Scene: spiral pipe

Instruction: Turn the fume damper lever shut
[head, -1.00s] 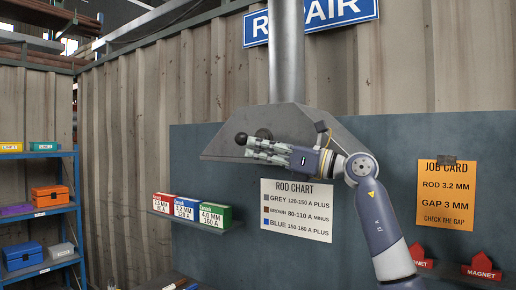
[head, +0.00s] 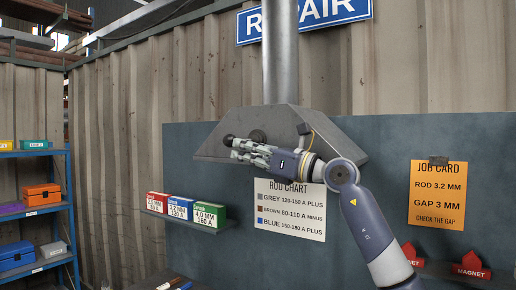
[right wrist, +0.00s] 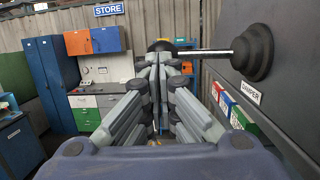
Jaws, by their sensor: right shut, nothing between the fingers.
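The fume damper lever shows in the head view as a dark ball knob (head: 228,140) left of its round hub (head: 258,136) on the grey hood's face. In the right wrist view the knob (right wrist: 160,45) is partly hidden behind my fingertips, and a bright rod (right wrist: 205,52) runs right to the dark hub (right wrist: 250,52). A "DAMPER" label (right wrist: 246,94) sits below the hub. My right gripper (head: 236,148) is shut and empty, its tips beside the knob; I cannot tell whether they touch it. In the wrist view its fingers (right wrist: 158,62) are together. My left gripper is out of view.
The hood (head: 330,140) hangs from a vertical duct (head: 281,55) over a blue-grey panel (head: 370,190). A small shelf with rod boxes (head: 180,208) is below left. A rod chart (head: 290,210) and job card (head: 437,194) are on the panel. Blue shelving (head: 72,230) stands left.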

